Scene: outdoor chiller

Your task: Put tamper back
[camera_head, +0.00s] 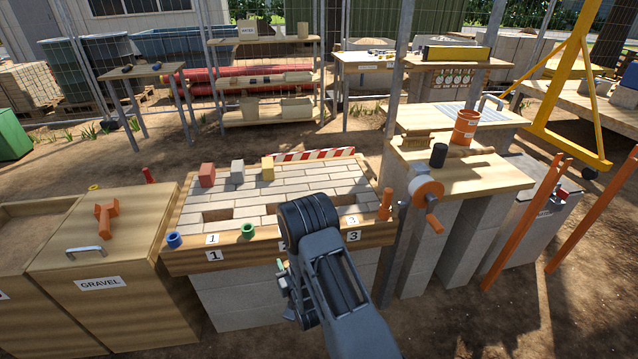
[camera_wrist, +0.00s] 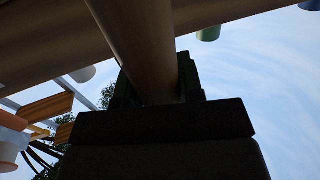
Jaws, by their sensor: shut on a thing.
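In the wrist view, my gripper (camera_wrist: 156,92) is shut on a round brown wooden handle (camera_wrist: 140,45), which looks like the tamper's. The handle runs from between the dark jaws towards the top of the picture; the tamper's head cannot be made out. In the head view, my arm hangs in front of the brick-topped bench (camera_head: 188,254), near its front edge. The arm hides most of the gripper and the held handle there. A wide wooden edge (camera_wrist: 230,10) crosses the top of the wrist view, close to the handle.
The bench has a red block (camera_head: 207,175), a grey block (camera_head: 238,172), a yellow block (camera_head: 267,168), a blue ring (camera_head: 174,240) and a green ring (camera_head: 248,231).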

